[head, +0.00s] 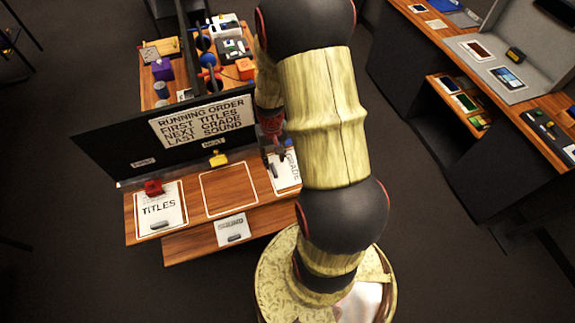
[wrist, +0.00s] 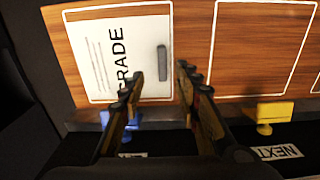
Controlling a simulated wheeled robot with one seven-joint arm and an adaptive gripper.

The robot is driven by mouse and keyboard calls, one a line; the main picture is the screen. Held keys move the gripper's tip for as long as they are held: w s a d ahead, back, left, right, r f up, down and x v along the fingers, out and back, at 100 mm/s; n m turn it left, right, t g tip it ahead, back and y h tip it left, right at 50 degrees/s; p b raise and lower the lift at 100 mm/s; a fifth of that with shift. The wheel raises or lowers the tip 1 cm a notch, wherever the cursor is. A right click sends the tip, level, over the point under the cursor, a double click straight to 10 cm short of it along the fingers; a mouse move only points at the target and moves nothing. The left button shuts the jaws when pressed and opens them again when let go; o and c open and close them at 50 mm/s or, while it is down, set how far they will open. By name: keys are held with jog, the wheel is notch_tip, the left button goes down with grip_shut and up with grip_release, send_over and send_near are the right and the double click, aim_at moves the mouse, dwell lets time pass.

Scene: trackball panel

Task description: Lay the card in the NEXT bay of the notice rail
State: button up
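The GRADE card (head: 287,171) lies in the right-hand bay of the notice rail, partly hidden by my arm in the head view. In the wrist view the GRADE card (wrist: 105,58) lies flat inside a white outline, with a raised grey grip (wrist: 162,62) near its right edge. My gripper (head: 275,164) is above this card. In the wrist view its fingers (wrist: 159,77) are apart with nothing held, on either side of the grip's line; their height above it is unclear.
The TITLES card (head: 158,208) fills the left bay near a red clip (head: 153,187). Another card (head: 233,230) lies on the lower front ledge. A dark upright panel bears a RUNNING ORDER sign (head: 203,121). A blue clip (wrist: 120,121) stands by the GRADE card.

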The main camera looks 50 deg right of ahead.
aim_at(274, 169)
jog(key=shift+w+f, duration=0.1)
jog(key=shift+f, duration=0.5)
notch_tip(274, 169, down, 5)
jog(key=shift+a+f+p, duration=0.1)
jog(key=shift+a+p, duration=0.05)
jog(key=shift+p, duration=0.15)
jog(key=shift+c, duration=1.1)
grip_shut()
